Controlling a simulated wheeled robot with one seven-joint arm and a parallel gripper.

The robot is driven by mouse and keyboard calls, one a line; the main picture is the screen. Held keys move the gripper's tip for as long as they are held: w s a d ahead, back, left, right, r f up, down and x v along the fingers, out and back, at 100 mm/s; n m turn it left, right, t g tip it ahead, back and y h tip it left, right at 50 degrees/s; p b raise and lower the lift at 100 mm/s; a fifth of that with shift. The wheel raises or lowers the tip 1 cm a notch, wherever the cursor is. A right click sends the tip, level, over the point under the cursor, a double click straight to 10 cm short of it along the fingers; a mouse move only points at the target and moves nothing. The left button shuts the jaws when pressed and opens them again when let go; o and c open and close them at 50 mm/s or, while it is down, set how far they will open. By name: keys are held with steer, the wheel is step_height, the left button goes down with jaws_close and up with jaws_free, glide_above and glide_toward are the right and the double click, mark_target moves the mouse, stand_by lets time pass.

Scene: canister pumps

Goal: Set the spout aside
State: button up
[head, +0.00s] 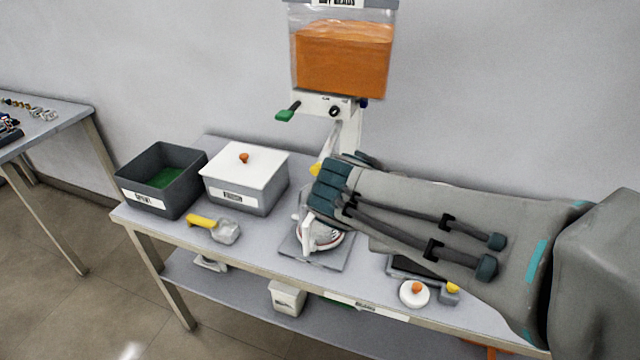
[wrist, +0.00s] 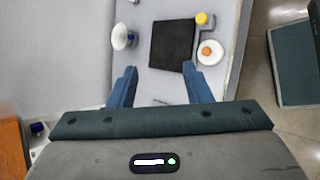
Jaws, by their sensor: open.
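The dispenser's spout appears to be the pale slanted piece (head: 331,144) below the hopper in the head view, with a yellow part at its lower end. My arm covers part of that area, so I cannot tell exactly how the spout sits. A clear container with a white ring (head: 322,238) stands on a grey plate below it. My gripper (wrist: 160,88) is open and empty in the wrist view, its two blue fingers apart over the table. In the head view my own arm hides the fingers. No spout is recognisable between the fingers.
A hopper of orange material (head: 344,60) has a green lever (head: 287,112). A dark grey bin (head: 140,193), a white-lidded box (head: 246,165) and a yellow-handled scoop (head: 215,228) are at left. A black panel (wrist: 172,45) and round orange-knobbed lid (wrist: 210,53) lie near the front edge.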

steer(key=w+a+f+n+t+h+b, duration=0.1)
steer(key=w+a+f+n+t+b, duration=0.3)
steer(key=w+a+n+t+b, duration=0.3)
steer(key=n+t+y+b, duration=0.2)
steer(key=n+t+b, duration=0.3)
steer(key=n, duration=0.3)
glide_toward(320, 164)
steer(key=x, duration=0.4)
steer(key=f+x, duration=0.1)
steer(key=x, duration=0.6)
steer(key=shift+w+a+f, duration=0.15)
steer(key=shift+w, duration=0.3)
jaws_close()
